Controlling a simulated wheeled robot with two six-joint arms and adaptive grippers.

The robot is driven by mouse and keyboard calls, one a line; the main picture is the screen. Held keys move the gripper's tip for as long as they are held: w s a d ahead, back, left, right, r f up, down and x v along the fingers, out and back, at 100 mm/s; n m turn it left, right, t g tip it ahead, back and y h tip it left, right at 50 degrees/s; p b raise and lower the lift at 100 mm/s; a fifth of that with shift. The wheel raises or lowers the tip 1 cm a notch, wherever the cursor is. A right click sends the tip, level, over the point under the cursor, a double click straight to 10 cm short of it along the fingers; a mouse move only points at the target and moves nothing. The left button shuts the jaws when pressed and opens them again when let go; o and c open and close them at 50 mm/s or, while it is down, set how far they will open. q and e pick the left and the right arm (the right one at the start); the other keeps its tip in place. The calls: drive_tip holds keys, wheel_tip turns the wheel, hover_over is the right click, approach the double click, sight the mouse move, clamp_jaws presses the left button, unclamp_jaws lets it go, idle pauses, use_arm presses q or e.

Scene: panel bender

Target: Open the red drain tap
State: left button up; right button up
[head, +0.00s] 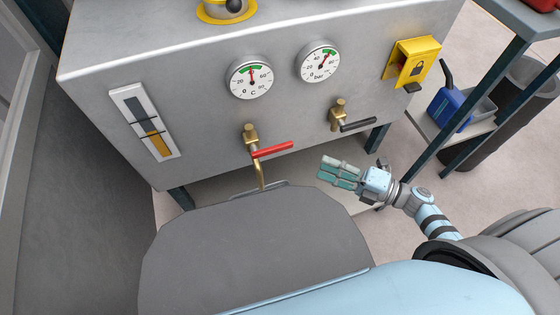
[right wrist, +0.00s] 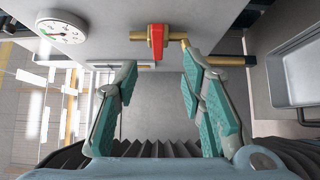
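The red drain tap has a brass body (head: 250,136) on the front of the grey machine, with a red lever (head: 272,149) sticking out level to the right and a brass spout pointing down. In the right wrist view the red lever (right wrist: 157,42) shows end-on, just beyond the fingertips and between them in the picture. My right gripper (head: 326,169) is below and to the right of the lever, apart from it. In the right wrist view the gripper (right wrist: 160,66) is open and empty. My left gripper is not in view.
A second brass tap with a black lever (head: 358,125) sits to the right. Two gauges (head: 251,77) (head: 318,62), a sight glass (head: 145,125) and a yellow lock box (head: 412,63) are on the machine. A tray (right wrist: 300,72) lies below the spout. A rack (head: 500,70) stands at right.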

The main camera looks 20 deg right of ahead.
sight(284, 149)
drive_tip(key=b+x, duration=0.1)
drive_tip(key=x, duration=1.3)
drive_tip(key=shift+w+r, duration=0.1)
drive_tip(key=shift+r, duration=0.1)
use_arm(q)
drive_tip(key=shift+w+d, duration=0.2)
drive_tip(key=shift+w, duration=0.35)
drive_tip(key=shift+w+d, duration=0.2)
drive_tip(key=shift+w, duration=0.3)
use_arm(e)
drive_tip(key=shift+c, duration=0.4)
clamp_jaws()
